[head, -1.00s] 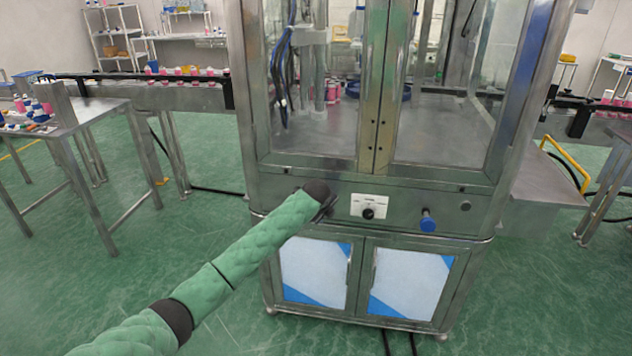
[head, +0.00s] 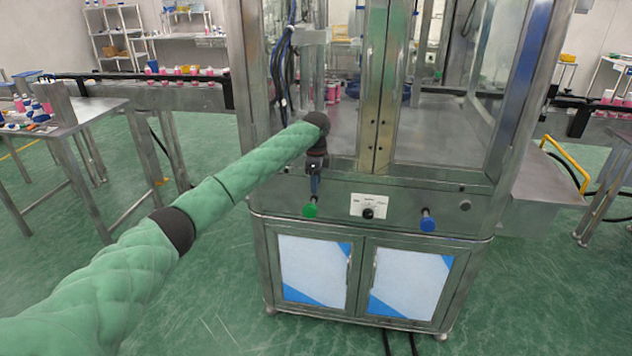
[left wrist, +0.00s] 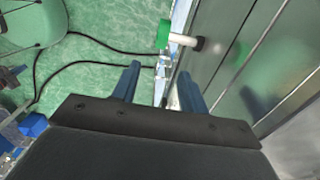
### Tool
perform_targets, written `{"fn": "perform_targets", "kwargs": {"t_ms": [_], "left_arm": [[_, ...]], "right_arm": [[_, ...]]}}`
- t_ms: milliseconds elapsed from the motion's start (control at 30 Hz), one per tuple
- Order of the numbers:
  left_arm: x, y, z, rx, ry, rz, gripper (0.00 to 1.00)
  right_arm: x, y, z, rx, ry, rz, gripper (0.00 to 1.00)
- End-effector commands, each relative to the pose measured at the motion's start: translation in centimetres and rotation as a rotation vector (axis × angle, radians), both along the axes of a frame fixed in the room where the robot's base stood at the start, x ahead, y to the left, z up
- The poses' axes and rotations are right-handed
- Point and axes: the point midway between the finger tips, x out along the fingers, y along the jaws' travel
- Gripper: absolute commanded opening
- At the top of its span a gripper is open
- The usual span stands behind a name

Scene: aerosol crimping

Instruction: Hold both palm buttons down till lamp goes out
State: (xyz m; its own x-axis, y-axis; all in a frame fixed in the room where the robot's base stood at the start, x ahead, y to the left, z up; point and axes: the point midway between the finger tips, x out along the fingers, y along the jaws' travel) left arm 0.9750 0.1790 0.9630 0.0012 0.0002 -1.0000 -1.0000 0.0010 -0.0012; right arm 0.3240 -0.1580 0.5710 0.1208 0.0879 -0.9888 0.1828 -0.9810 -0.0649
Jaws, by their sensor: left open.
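The green palm button (head: 310,210) sticks out from the left of the machine's front panel, and the blue palm button (head: 427,222) sticks out to its right. My left gripper (head: 315,188) hangs just above the green button in the head view, pointing down. In the left wrist view its two blue fingers (left wrist: 160,86) are apart with nothing between them. The green button (left wrist: 163,34) on its pale stem shows beyond the fingertips there, apart from them. My right gripper is not in view. I cannot make out a lit lamp.
A selector knob on a white plate (head: 368,207) sits between the buttons. A small dark round fitting (head: 465,205) is at the panel's right. The steel machine frame and glass doors rise above the panel. Conveyors stand on both sides. The floor in front is clear.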

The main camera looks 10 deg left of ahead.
Motion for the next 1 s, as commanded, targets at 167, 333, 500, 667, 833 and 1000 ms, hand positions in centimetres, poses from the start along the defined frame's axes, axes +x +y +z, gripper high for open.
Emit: {"fn": "perform_targets", "kwargs": {"t_ms": [167, 333, 500, 667, 833, 1000], "left_arm": [[-0.1, 0.0, -1.5, 0.001, 0.005, 0.003, 0.44], [-0.1, 0.0, -4.2, 0.001, 0.005, 0.002, 0.44], [0.0, 0.0, -6.8, 0.0, 0.003, 0.002, 0.44], [-0.1, 0.0, -9.2, 0.001, 0.003, 0.002, 0.44], [0.0, 0.0, -10.9, 0.0, 0.002, 0.001, 0.44], [0.0, 0.0, -11.7, 0.0, 0.002, 0.001, 0.44]], "right_arm": [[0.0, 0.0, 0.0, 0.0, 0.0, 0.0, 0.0], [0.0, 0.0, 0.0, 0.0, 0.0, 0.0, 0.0], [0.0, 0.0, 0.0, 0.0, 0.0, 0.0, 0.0], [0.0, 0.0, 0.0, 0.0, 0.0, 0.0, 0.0], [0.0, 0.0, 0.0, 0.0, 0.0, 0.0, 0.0], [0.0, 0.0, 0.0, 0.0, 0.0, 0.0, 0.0]]}}
